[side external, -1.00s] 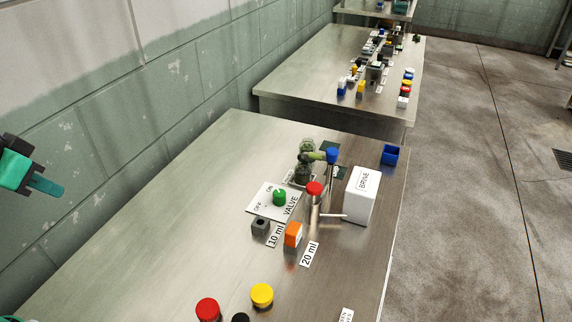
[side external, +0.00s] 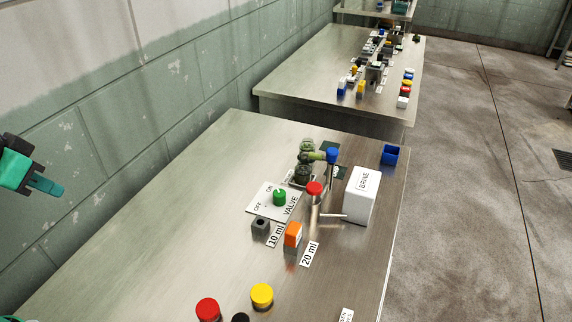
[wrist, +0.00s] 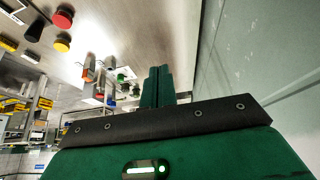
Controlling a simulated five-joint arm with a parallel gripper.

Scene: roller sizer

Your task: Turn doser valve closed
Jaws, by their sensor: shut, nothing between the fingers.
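The doser valve has a green knob (side external: 279,197) on a white plate (side external: 262,206) marked ON, OFF and VALVE, in the middle of the table. The knob also shows small in the wrist view (wrist: 121,78); its exact turn is hard to tell. My gripper (side external: 62,190) is at the far left of the side view, well apart from the valve. In the wrist view its two green fingers (wrist: 157,72) are pressed together with nothing between them.
Right of the valve stand a red-capped post (side external: 314,189), a white BRINE box (side external: 362,196) and a blue open box (side external: 390,155). Red (side external: 207,309) and yellow (side external: 262,295) knobs are nearer. The table's left side is clear.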

